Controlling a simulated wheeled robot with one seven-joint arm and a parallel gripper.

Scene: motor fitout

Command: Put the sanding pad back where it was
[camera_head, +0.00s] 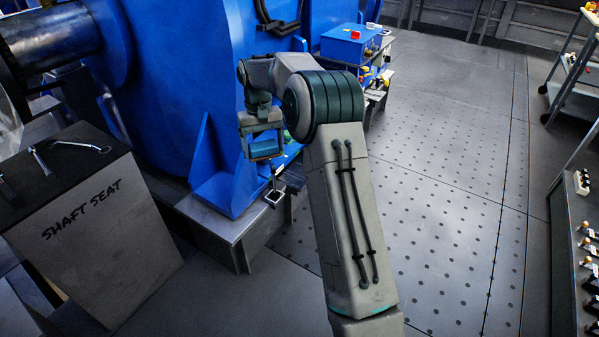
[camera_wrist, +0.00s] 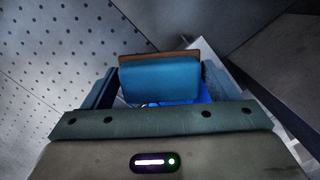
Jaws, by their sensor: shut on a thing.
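The sanding pad is a blue block with a thin brown layer along one side, seen in the wrist view (camera_wrist: 160,80) and small in the head view (camera_head: 264,148). My gripper (camera_head: 263,143) is shut on it, with one finger at each side of the blue block in the wrist view. The pad is held above the grey ledge (camera_head: 218,222) at the foot of the blue motor housing (camera_head: 178,90). I cannot tell the exact height. Part of the pad is hidden by my gripper in the head view.
A dark-topped stand marked "SHAFT SEAT" (camera_head: 108,240) with wrenches (camera_head: 75,146) is at left. A small square fixture with a post (camera_head: 274,195) is below my gripper. A blue box (camera_head: 350,43) stands behind. Shelving (camera_head: 578,225) is at right; the perforated floor (camera_head: 450,190) is clear.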

